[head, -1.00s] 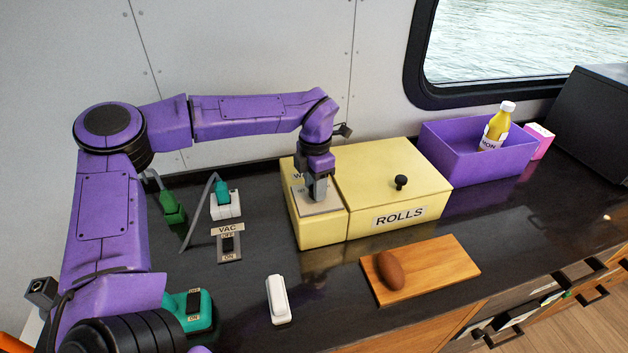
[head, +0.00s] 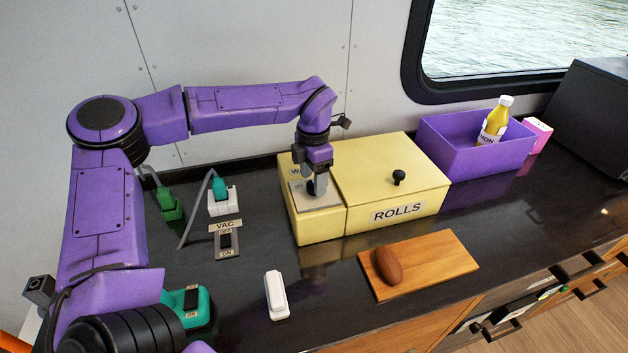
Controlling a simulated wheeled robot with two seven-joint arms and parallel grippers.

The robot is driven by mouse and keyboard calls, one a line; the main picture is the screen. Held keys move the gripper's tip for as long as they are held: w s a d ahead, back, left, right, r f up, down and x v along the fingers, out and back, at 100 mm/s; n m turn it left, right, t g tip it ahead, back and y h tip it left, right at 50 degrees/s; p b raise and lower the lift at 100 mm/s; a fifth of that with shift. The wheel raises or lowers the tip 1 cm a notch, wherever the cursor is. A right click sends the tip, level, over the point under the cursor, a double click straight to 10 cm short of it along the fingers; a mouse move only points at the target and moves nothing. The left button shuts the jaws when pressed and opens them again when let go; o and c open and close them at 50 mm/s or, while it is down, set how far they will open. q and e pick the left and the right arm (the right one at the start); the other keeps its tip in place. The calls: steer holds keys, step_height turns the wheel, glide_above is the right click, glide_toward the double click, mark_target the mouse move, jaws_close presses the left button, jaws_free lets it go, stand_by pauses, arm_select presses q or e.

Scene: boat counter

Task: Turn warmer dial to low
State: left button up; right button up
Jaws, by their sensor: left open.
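The yellow warmer box (head: 395,170) labelled ROLLS stands at the back middle of the counter in the head view. Its left section carries a grey dial plate (head: 330,203) with an OFF mark showing at its left. My left gripper (head: 316,192) points down over this plate, with its fingertips at the dial. It is open. The gripper hides most of the dial, so its setting and the other marks cannot be read. I cannot tell whether the fingers touch the dial. My right gripper is not in view.
A purple bin (head: 470,150) with a yellow bottle (head: 495,122) stands right of the warmer. A wooden board (head: 440,262) with a brown roll (head: 389,266) lies in front. A VAC switch (head: 226,242), plugs and a white object (head: 275,294) are at left.

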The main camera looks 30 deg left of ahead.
arm_select(q)
step_height(320, 180, up, 9)
steer(key=b, duration=0.1)
steer(key=shift+w+b, duration=0.15)
steer(key=shift+b, duration=0.2)
steer(key=shift+d, duration=0.1)
